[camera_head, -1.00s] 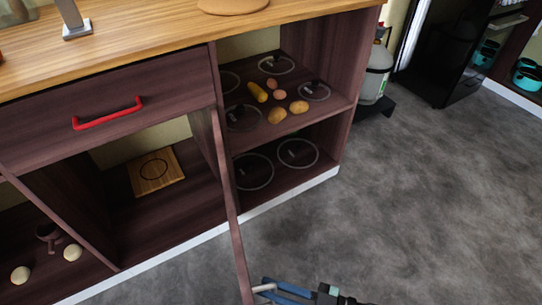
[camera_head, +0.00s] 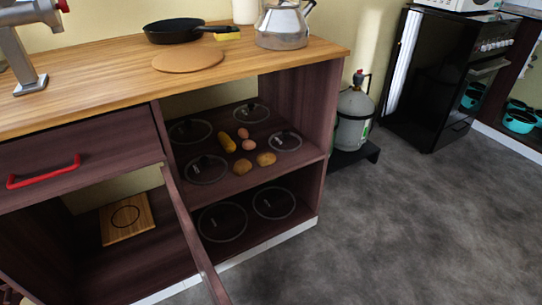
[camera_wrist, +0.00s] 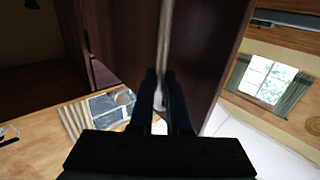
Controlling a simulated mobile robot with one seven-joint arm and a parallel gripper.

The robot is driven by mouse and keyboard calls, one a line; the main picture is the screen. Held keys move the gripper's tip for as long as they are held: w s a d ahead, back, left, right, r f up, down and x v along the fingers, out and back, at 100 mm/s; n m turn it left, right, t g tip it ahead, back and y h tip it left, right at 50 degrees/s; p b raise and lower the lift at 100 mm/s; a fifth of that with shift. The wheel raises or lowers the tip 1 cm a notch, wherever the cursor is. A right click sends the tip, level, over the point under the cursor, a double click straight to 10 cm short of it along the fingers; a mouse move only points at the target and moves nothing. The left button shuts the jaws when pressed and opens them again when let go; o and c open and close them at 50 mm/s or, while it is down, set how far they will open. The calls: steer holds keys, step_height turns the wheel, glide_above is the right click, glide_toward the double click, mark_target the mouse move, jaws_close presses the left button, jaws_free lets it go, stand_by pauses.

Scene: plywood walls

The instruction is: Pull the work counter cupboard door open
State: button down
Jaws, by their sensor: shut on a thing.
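The work counter cupboard door (camera_head: 196,238) is a dark wood panel. In the head view it stands swung out from the counter, seen nearly edge-on, its lower end cut off by the picture's bottom. The cupboard opening to its left shows a wooden board with a dark ring (camera_head: 126,218) inside. In the wrist view the door panel (camera_wrist: 207,45) fills the upper middle, with a pale bar handle (camera_wrist: 163,45) along it. My gripper (camera_wrist: 162,76) is shut on this handle. The gripper is outside the head view.
A drawer with a red handle (camera_head: 44,171) is above the opening. Open shelves to the right hold lids, eggs and potatoes (camera_head: 243,168). A gas cylinder (camera_head: 354,118) stands beyond the counter's end. The grey floor (camera_head: 390,235) to the right is clear.

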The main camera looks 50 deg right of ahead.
steer(key=shift+f, duration=0.1)
steer(key=c, duration=0.9)
jaws_free()
steer(key=v, duration=1.3)
steer(key=shift+w, duration=0.1)
